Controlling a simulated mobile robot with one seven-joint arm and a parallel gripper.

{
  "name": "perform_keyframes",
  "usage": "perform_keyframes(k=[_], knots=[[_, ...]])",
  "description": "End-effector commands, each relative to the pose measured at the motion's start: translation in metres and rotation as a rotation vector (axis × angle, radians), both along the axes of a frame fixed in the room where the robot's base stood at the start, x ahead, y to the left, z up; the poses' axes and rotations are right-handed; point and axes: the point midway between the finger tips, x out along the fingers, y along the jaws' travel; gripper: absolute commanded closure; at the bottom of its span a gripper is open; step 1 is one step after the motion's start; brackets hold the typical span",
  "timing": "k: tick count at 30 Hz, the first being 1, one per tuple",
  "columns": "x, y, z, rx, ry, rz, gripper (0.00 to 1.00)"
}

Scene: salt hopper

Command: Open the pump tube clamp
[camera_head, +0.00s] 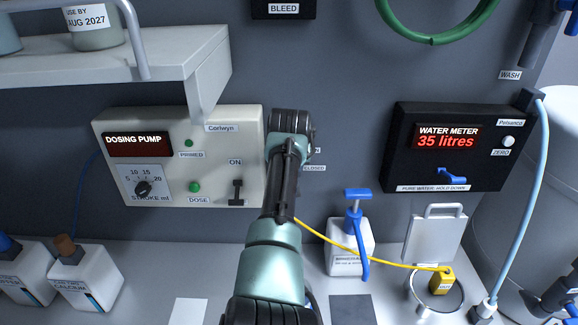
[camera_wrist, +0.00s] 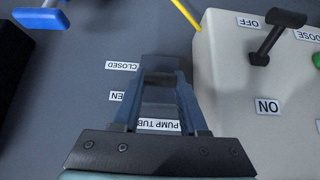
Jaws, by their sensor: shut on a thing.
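The pump tube clamp is mostly hidden by my gripper. Its labels show in the wrist view: CLOSED (camera_wrist: 122,66), a partly covered OPEN label (camera_wrist: 117,96) and a PUMP TUBE label (camera_wrist: 158,125) seen between my fingers. My gripper (camera_wrist: 160,68) is at the wall just beside the dosing pump box, its fingers shut on a dark part that I take to be the clamp's lever. The fingertips are near the CLOSED label. In the head view my wrist (camera_head: 289,130) covers the clamp, and a CLOSED label (camera_head: 314,168) shows to its right.
The dosing pump box (camera_head: 225,150) with its ON switch (camera_head: 237,192) stands close on the left. A yellow tube (camera_head: 340,246) runs below right. A blue-topped pump bottle (camera_head: 350,250) and the water meter (camera_head: 400,150) are to the right. A shelf (camera_head: 120,68) overhangs upper left.

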Motion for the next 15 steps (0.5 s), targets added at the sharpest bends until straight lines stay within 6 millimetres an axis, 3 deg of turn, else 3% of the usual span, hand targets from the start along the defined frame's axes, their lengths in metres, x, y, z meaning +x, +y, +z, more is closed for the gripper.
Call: perform_keyframes(k=[2,3,7,15], knots=[[-0.0001,-0.0009,0.0000,-0.002,0.000,-0.001,1.00],[-0.0001,-0.0009,0.0001,-0.002,0.000,-0.001,0.51],[0.0000,-0.0007,0.0001,-0.001,0.000,-0.001,0.28],[0.0000,-0.0002,0.0003,0.000,-0.001,0.000,0.28]])
